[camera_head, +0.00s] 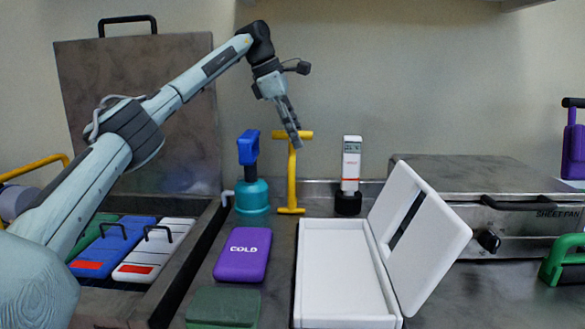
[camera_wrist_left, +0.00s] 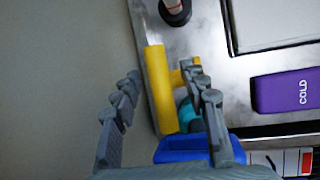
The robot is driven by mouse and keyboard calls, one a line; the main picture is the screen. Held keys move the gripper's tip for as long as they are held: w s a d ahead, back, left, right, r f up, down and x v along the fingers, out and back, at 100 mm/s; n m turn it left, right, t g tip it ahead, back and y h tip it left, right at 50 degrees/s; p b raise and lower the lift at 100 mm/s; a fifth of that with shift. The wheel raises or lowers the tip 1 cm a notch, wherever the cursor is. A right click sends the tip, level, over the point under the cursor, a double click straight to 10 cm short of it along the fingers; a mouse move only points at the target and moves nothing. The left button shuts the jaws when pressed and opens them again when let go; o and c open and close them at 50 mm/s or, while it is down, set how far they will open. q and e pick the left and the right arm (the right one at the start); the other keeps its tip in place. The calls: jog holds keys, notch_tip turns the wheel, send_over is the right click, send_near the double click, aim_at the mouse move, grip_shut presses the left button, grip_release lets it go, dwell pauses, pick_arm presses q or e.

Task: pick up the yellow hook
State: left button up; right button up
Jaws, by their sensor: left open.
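The yellow hook (camera_head: 291,182) stands upright on the counter near the back wall, with a crossbar at its top and a small foot. My left gripper (camera_head: 297,141) comes down from above, its fingertips at the height of the crossbar. In the left wrist view the yellow crossbar (camera_wrist_left: 158,88) lies between the two open fingers (camera_wrist_left: 166,88). I cannot tell whether either finger touches it. My right gripper is not in view.
A teal container (camera_head: 252,197) with a blue handled thing (camera_head: 248,147) above it stands just left of the hook. A white meter (camera_head: 351,165) stands to the right. A white open box (camera_head: 343,262) and a purple COLD pack (camera_head: 243,254) lie in front.

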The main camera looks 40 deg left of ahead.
aim_at(292, 171)
pick_arm(q)
jog(key=x, duration=0.5)
jog(key=shift+s+a, duration=0.15)
grip_shut()
